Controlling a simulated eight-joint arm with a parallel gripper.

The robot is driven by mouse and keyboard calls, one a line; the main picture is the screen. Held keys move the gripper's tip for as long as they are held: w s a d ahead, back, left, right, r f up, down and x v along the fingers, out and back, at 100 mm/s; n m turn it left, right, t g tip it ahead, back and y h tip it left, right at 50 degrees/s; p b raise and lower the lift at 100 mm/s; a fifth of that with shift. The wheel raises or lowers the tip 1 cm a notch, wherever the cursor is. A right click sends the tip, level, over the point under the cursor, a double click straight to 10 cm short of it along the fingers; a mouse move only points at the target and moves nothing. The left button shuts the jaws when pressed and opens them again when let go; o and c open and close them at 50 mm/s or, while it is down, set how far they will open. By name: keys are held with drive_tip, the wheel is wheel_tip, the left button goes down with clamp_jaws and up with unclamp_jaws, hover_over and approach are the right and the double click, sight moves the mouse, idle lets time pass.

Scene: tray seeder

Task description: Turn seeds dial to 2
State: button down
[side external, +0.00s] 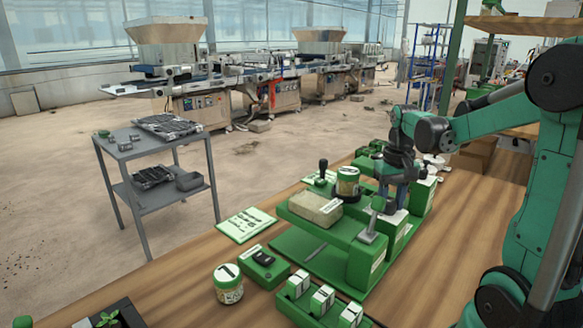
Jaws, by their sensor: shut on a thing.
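The green tray seeder (340,232) stands on the wooden bench. My gripper (381,207) points down at its right part, just behind a small grey lever (369,226). The jaws are shut on a small part there, seemingly the seeds dial. The jaws hide that part, so its pointer and number cannot be read. A white label panel (396,217) shows beside the fingertips.
A black-knobbed handle (322,170) stands behind the block. In front are a seed jar (228,284), a green box with a black switch (264,266) and a green rack (300,309) of white packets. A green-and-white card (246,224) lies left. Bare bench shows at right.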

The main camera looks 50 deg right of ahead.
sight(391, 202)
drive_tip(key=shift+m, duration=1.5)
drive_tip(key=c, duration=0.5)
unclamp_jaws()
drive_tip(key=shift+r, duration=2.8)
drive_tip(key=shift+s, duration=0.1)
